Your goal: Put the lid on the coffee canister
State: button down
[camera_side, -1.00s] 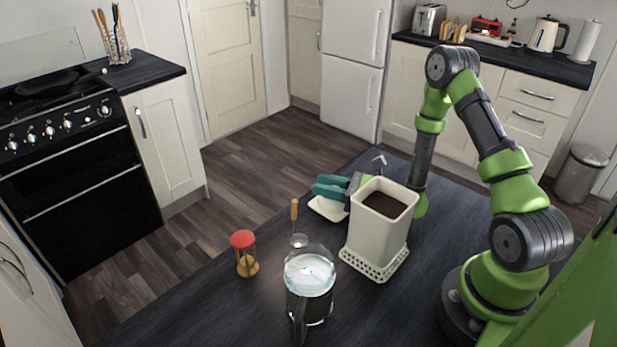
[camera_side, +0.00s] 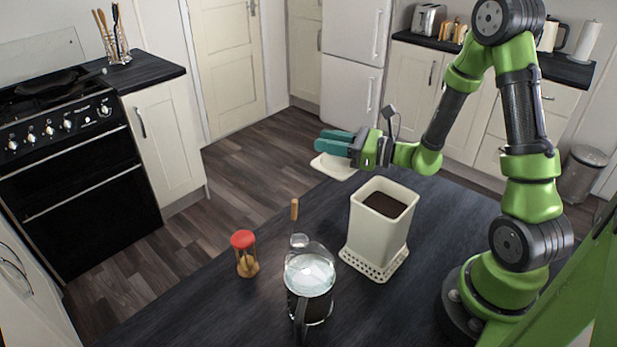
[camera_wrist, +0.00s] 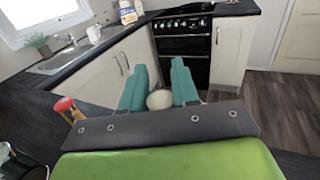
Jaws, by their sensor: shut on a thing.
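The cream coffee canister (camera_side: 367,240) stands upright and open on the table, with dark coffee (camera_side: 384,204) inside. It stands on a cream perforated base (camera_side: 372,266). My gripper (camera_side: 334,142), with teal fingers, is behind and left of the canister, higher than its rim. It is shut on the flat cream lid (camera_side: 335,170), which hangs roughly level below the fingers, apart from the canister. In the wrist view, a round cream part of the lid (camera_wrist: 160,99) shows between the fingers; the rest of the lid is hidden there. The canister is not in the wrist view.
A glass coffee press (camera_side: 309,280) stands in front and left of the canister. A red-topped hourglass timer (camera_side: 244,254) stands farther left, and a wooden-handled scoop (camera_side: 294,210) is behind the press. The table (camera_side: 215,305) is clear at front left.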

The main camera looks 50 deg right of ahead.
aim_at(328, 166)
jog(key=r+n+y, duration=0.1)
jog(key=s+a+r+n+g+y, duration=0.1)
jog(key=r, duration=0.1)
jog(key=a+r+g+y, duration=0.1)
jog(key=r, duration=0.1)
jog(key=shift+s+a+n+y, duration=0.25)
jog(key=shift+s+n+y, duration=0.05)
jog(key=shift+s+n, duration=0.1)
jog(key=s+a+r+n+g+y, duration=0.35)
jog(key=s+n+g, duration=0.25)
jog(key=s+g, duration=0.2)
jog(key=s+a+r+n+g+y, duration=0.2)
jog(key=s+n+g+y, duration=0.2)
jog(key=s+n+g, duration=0.35)
jog(key=shift+m+g, duration=0.65)
jog(key=shift+m, duration=0.1)
jog(key=shift+s+d+f, duration=0.1)
jog(key=shift+s+f, duration=0.1)
jog(key=shift+f, duration=1.2)
jog(key=shift+s+f, duration=0.15)
jog(key=shift+f, duration=1.2)
jog(key=shift+f, duration=0.55)
jog(key=c, duration=1.1)
grip_release()
jog(key=shift+c, duration=0.2)
jog(key=shift+d, duration=0.1)
jog(key=w+d, duration=0.1)
jog(key=d, duration=1)
jog(key=shift+w, duration=0.15)
